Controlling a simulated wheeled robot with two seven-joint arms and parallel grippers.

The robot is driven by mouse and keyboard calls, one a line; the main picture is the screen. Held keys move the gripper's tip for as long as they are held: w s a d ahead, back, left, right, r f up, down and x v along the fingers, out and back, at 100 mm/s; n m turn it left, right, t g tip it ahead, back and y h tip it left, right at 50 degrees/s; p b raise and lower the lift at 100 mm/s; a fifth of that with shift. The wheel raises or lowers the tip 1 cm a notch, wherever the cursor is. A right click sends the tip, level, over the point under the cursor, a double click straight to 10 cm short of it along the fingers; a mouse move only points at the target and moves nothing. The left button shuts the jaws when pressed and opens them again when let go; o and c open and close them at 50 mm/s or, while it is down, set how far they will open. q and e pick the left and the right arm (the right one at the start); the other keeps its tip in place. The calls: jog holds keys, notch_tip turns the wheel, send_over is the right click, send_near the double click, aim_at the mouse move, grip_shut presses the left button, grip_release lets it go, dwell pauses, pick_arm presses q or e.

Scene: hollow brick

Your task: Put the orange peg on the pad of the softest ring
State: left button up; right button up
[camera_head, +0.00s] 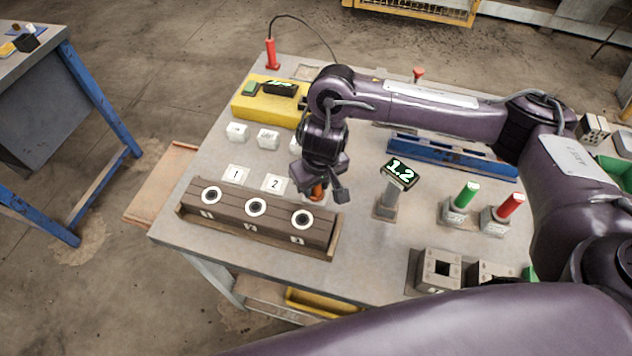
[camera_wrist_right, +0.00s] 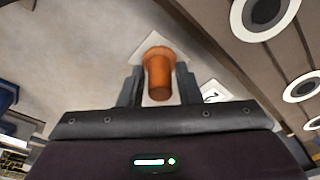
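The orange peg (camera_head: 317,190) stands upright on a white pad beside the pad marked 2 (camera_head: 273,184); the wrist view shows the peg (camera_wrist_right: 158,72) with the white pad (camera_wrist_right: 150,44) under it. My right gripper (camera_head: 318,193) is low over this pad, with its fingers (camera_wrist_right: 159,84) on both sides of the peg and narrow gaps showing. The pad marked 1 (camera_head: 235,175) is bare. Three white rings with dark centres, left (camera_head: 211,195), middle (camera_head: 256,207) and right (camera_head: 302,219), sit on the brown block (camera_head: 230,210). My left gripper is out of view.
A post with a display reading 1.2 (camera_head: 398,173) stands right of my gripper. A green peg (camera_head: 467,196) and a red peg (camera_head: 511,206) stand in holders farther right. White cubes (camera_head: 268,139) and a yellow block (camera_head: 262,105) lie behind. A hollow grey block (camera_head: 439,270) is at the front right.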

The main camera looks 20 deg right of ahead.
aim_at(319, 197)
jog(key=shift+o, duration=1.1)
notch_tip(319, 197, up, 12)
jog(key=s+p, duration=0.1)
jog(key=p, duration=0.2)
jog(key=shift+s+d, duration=0.15)
jog(key=shift+s, duration=0.2)
jog(key=shift+r, duration=0.1)
